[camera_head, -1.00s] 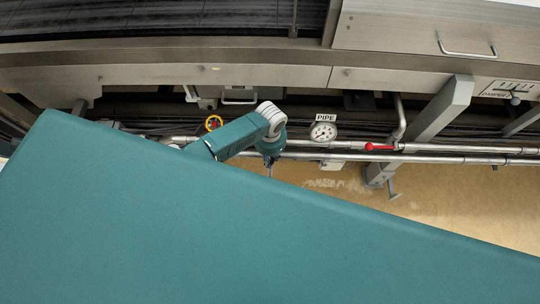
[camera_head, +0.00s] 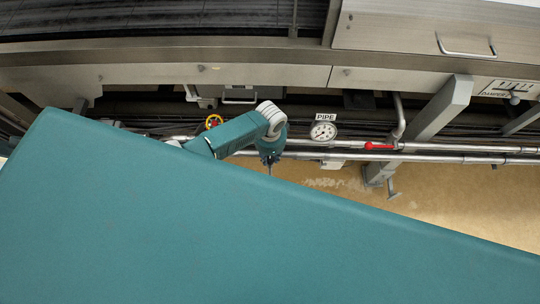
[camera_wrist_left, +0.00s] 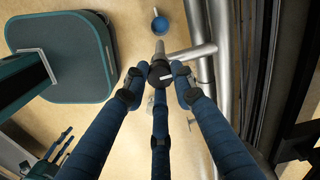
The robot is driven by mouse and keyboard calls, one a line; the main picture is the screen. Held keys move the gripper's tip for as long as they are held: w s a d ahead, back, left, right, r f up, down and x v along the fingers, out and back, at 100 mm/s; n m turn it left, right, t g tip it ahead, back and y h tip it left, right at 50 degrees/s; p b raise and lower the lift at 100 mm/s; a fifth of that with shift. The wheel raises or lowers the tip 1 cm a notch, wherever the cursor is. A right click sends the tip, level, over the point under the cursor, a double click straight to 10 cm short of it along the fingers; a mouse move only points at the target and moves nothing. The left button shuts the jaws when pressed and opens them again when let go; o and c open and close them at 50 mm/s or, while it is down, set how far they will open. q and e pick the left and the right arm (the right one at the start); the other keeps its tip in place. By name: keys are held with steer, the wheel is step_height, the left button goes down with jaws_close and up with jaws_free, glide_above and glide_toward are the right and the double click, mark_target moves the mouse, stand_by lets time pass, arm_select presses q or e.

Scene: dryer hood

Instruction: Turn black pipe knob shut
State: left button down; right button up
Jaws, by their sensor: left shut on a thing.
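The black pipe knob (camera_wrist_left: 160,74), round with a white bar mark, shows in the left wrist view on a grey metal pipe. My left gripper (camera_wrist_left: 157,82) has its blue fingers with black tips closed around the knob, one on each side and one below. In the head view my left gripper (camera_head: 269,167) points down by the pipes at the edge of my teal body, and the knob is hidden there. My right gripper (camera_wrist_left: 58,146) shows small at the lower left of the left wrist view; its finger state is unclear.
A blue round part (camera_wrist_left: 160,25) is beyond the knob. A grey support leg (camera_head: 440,108) stands right.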

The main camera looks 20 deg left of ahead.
mark_target(270, 159)
arm_select(q)
steer(key=c, duration=1.4)
jaws_free()
steer(key=shift+c, duration=0.2)
step_height(270, 159, up, 12)
